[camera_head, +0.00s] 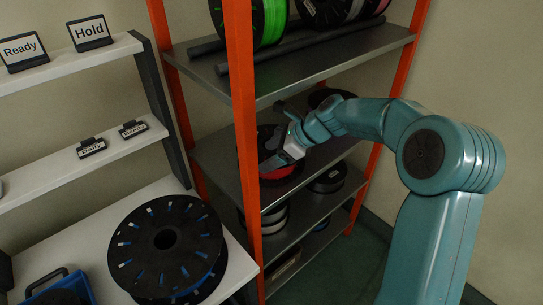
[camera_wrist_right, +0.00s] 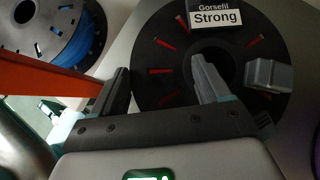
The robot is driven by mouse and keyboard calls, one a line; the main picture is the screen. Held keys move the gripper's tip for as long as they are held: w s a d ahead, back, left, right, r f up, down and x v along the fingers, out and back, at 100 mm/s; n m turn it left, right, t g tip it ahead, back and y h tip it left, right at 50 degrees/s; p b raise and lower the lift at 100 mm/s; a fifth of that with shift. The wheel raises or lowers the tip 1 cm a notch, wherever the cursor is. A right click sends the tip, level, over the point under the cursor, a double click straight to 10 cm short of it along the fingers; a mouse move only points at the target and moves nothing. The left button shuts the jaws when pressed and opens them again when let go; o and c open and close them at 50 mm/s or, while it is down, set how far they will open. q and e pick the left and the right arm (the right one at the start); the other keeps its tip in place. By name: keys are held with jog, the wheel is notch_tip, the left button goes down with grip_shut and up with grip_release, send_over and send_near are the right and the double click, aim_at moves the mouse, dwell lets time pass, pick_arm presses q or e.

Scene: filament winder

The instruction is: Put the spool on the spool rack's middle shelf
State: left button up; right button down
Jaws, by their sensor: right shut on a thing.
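The spool (camera_head: 285,172) is black with red filament and sits at the spool rack's middle shelf (camera_head: 218,152), just behind the front orange post. In the right wrist view the spool (camera_wrist_right: 172,72) shows its black side with red slots and a "Gorsefil Strong" label. My right gripper (camera_head: 274,160) is shut on the spool, with one finger near its rim and another over its centre hole. Whether the spool's underside touches the shelf is hidden. My left gripper is not in view.
The orange post (camera_head: 243,120) stands close to the gripper. Other spools sit on the top shelf (camera_head: 330,55) and lower shelf (camera_head: 290,235). A black spool with blue filament (camera_head: 190,222) lies on the white table.

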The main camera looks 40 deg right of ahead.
grip_release()
jog(key=shift+f, duration=0.15)
jog(key=p+v, duration=0.1)
jog(key=v, duration=0.6)
jog(key=shift+s+d, duration=0.1)
jog(key=shift+s, duration=0.05)
jog(key=shift+s+d, duration=0.1)
dwell(0.3)
